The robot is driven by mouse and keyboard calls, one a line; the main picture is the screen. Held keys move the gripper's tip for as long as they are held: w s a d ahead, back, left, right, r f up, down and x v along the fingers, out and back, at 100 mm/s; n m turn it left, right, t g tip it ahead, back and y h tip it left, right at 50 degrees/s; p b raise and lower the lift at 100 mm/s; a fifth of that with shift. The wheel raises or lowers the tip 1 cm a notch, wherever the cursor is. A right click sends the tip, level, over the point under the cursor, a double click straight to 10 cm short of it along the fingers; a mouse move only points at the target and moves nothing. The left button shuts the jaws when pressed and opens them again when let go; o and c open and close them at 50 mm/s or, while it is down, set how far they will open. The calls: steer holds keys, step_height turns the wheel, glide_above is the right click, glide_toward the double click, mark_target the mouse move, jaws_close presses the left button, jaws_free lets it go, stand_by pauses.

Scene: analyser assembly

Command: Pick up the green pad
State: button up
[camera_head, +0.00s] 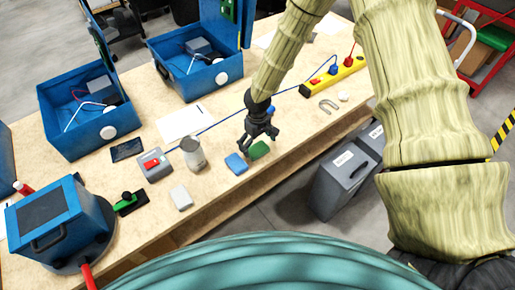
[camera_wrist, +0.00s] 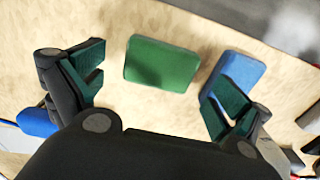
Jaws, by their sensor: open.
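The green pad (camera_head: 259,150) lies flat on the wooden table near its front edge, in the head view. In the wrist view the green pad (camera_wrist: 161,63) lies ahead of my open fingers, a little left of the midline between them. My gripper (camera_head: 262,134) is open and empty, close above the table by the pad. In the wrist view my gripper (camera_wrist: 158,85) has its two fingers spread to either side, and the pad shows whole between them. I cannot tell the exact height of the fingertips above the table.
A blue pad (camera_head: 236,163) lies just left of the green pad; in the wrist view the blue pad (camera_wrist: 236,80) is partly behind my right finger. The table edge is close.

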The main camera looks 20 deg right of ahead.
steer(key=shift+f+p, duration=0.3)
steer(key=shift+f, duration=0.85)
steer(key=c, duration=0.9)
steer(key=shift+r, duration=0.1)
steer(key=shift+r+b, duration=1.1)
steer(key=shift+r, duration=0.5)
steer(key=s+a+b, duration=0.1)
steer(key=s+b, duration=0.1)
steer(key=s, duration=0.3)
steer(key=s+a+r+b, duration=0.1)
steer(key=s+a+b, duration=0.1)
steer(key=s, duration=0.3)
steer(key=s+a+b, duration=0.1)
steer(key=s+b, duration=0.1)
steer(key=s, duration=0.3)
steer(key=shift+s+a+r, duration=0.2)
steer(key=shift+s+r, duration=0.05)
steer(key=shift+r, duration=0.05)
